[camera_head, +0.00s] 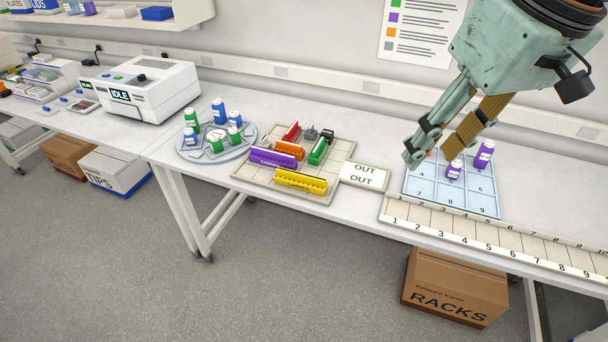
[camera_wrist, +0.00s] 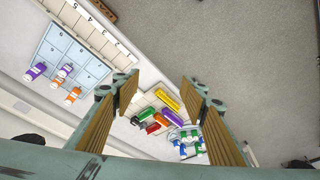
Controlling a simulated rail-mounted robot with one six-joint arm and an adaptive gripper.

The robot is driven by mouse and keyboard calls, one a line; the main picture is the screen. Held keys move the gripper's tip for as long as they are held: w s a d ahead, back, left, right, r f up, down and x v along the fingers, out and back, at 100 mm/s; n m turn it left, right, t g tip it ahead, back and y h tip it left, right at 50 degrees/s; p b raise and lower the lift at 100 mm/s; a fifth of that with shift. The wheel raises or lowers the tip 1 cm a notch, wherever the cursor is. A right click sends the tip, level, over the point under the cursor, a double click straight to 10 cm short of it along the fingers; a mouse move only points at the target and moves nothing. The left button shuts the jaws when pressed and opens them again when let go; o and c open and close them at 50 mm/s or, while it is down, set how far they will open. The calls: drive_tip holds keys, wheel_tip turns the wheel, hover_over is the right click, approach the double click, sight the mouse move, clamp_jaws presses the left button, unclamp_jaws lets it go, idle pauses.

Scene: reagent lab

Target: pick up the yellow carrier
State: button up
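The yellow carrier (camera_head: 300,181) is a long yellow bar at the front edge of the beige gridded board (camera_head: 326,197) on the bench. It also shows in the wrist view (camera_wrist: 167,101), between my fingers in the picture but well beyond them. My gripper (camera_head: 437,152) is high over the bench, right of the board and near the blue numbered grid. In the wrist view my gripper (camera_wrist: 158,95) has its two fingers wide apart with nothing between them. A purple carrier (camera_head: 272,157) lies just behind the yellow one.
Orange (camera_head: 289,149), red (camera_head: 292,131) and green (camera_head: 318,151) carriers share the board. An OUT card (camera_head: 364,176) sits to its right. A round carousel (camera_head: 184,150) with bottles stands left. The blue grid (camera_head: 425,187) holds bottles, with a numbered strip (camera_head: 400,211) in front.

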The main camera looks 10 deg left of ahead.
drive_tip(key=w+a+f+n+y, duration=0.1)
drive_tip(key=w+a+f+n, duration=0.25)
drive_tip(key=w+a, duration=0.4)
drive_tip(key=n+g+y, duration=0.1)
drive_tip(key=n+g, duration=0.1)
drive_tip(key=n, duration=0.5)
approach(301, 174)
drive_tip(key=d+r, duration=0.1)
drive_tip(key=r, duration=0.1)
drive_tip(key=shift+s+d+r+b, duration=0.15)
drive_tip(key=shift+d+r+b, duration=0.15)
drive_tip(key=shift+d, duration=0.1)
drive_tip(key=shift+f, duration=0.15)
drive_tip(key=shift+m+y, duration=0.25)
drive_tip(key=shift+y, duration=0.05)
drive_tip(key=shift+x, duration=3.95)
drive_tip(key=shift+f, duration=0.2)
drive_tip(key=shift+a+f, duration=0.1)
drive_tip(key=shift+x, duration=2.5)
